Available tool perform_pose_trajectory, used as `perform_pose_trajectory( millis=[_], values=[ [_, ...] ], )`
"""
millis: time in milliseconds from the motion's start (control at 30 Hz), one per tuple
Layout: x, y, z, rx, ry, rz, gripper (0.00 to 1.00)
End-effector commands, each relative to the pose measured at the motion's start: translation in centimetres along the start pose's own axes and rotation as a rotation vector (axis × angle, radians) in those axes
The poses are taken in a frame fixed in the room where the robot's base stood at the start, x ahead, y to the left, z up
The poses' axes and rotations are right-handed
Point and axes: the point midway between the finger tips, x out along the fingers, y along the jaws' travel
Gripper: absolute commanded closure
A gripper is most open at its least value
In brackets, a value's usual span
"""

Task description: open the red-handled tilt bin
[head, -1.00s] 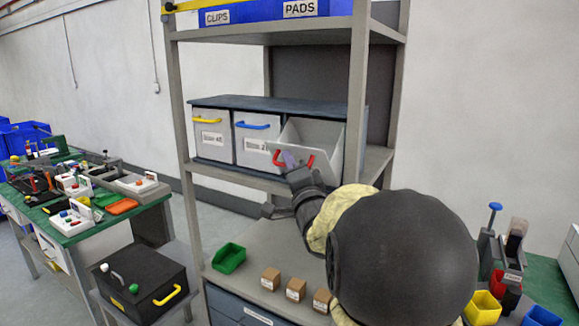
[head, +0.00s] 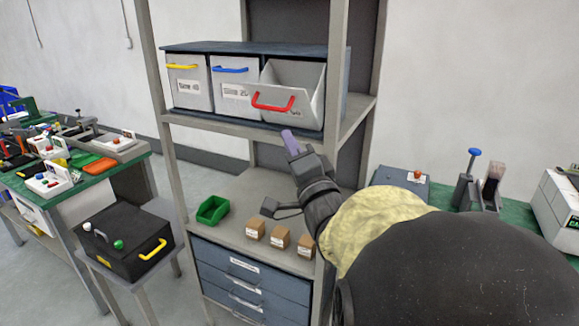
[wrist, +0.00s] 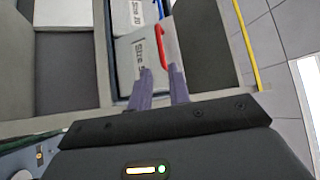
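The red-handled tilt bin (head: 306,79) is the right one of three grey bins on the rack's upper shelf. It is tilted forward, with its top open toward me. Its red handle (head: 273,103) is free of my gripper. My gripper (head: 288,137) is below and in front of the bin, apart from it. In the wrist view, the two purple fingers (wrist: 160,82) are apart with nothing between them. The red handle (wrist: 172,55) and the bin's labelled front (wrist: 147,55) lie beyond the fingertips. The bin's contents cannot be made out.
Bins with yellow (head: 182,66) and blue (head: 231,70) handles stand closed beside it. The rack's right front post is close to my arm. A green tray (head: 212,210) and small brown boxes (head: 279,238) sit on the lower shelf. A black case (head: 122,245) stands at left.

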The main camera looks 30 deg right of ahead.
Motion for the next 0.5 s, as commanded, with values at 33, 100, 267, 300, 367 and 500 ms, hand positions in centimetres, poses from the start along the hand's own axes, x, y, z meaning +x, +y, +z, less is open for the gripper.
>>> perform_pose_trajectory(
  millis=[33, 100, 267, 300, 367, 500],
  values=[
    [-1.2, 0.1, 0.1, -0.001, 0.001, -0.002, 0.81],
    [-2.3, 0.3, 0.2, -0.001, 0.001, -0.005, 0.81],
    [-3.8, 0.2, 0.1, -0.001, 0.0, -0.003, 0.81],
    [-4.0, 0.2, 0.1, 0.0, 0.0, -0.003, 0.81],
    [-4.2, 0.1, 0.1, 0.0, 0.0, -0.003, 0.81],
    [-4.3, 0.0, 0.0, 0.0, 0.0, -0.001, 0.81]
  ],
)
